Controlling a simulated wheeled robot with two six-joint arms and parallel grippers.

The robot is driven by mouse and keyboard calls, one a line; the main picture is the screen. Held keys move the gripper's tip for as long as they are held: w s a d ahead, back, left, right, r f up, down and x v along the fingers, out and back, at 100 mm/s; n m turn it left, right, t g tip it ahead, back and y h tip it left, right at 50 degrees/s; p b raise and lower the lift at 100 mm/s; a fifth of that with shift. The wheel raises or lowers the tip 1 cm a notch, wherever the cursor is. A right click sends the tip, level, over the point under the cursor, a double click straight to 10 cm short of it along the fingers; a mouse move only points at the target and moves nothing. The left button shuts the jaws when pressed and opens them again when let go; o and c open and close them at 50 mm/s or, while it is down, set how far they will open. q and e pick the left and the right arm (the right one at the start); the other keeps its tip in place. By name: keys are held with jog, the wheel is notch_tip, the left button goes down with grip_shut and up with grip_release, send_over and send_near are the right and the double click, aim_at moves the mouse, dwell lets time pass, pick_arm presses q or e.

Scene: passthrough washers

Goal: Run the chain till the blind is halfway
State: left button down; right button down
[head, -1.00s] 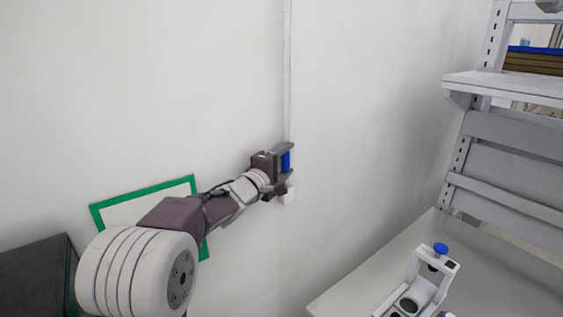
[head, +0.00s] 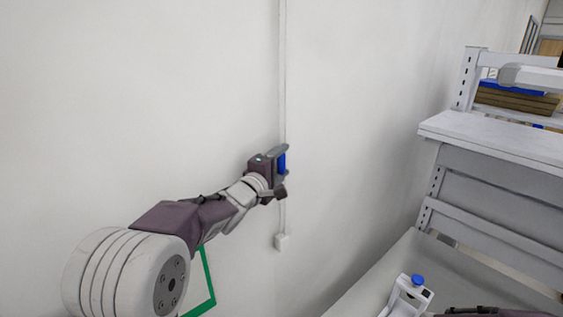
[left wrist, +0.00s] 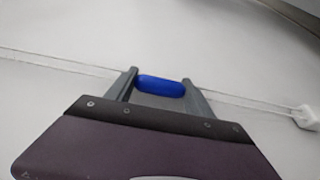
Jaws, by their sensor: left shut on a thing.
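The chain (head: 283,60) is a thin pale double strand running straight down the white wall to a small white block (head: 282,242). A blue grip piece (head: 282,162) sits in line with it. My left gripper (head: 283,165) is shut on the blue piece, against the wall, clearly above the block. The blind is in neither view.
A pale bench (head: 385,270) stands at the lower right, with a white holder with a blue knob (head: 410,297) on it. A grey shelf rack (head: 500,140) rises behind. A green frame (head: 207,280) is on the wall below my left arm. The wall around the chain is clear.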

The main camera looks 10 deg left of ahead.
pick_arm(q)
jog(key=shift+c, duration=1.8)
grip_release()
jog(key=shift+s+a, duration=0.1)
jog(key=shift+s, duration=0.15)
jog(key=b+v, duration=0.2)
jog(key=v, duration=0.2)
jog(key=shift+a+f, duration=0.1)
jog(key=shift+f, duration=0.1)
jog(key=b, duration=0.1)
send_near(279, 165)
jog(key=shift+x, duration=1)
jog(key=shift+w+r, duration=0.1)
jog(key=shift+r, duration=0.05)
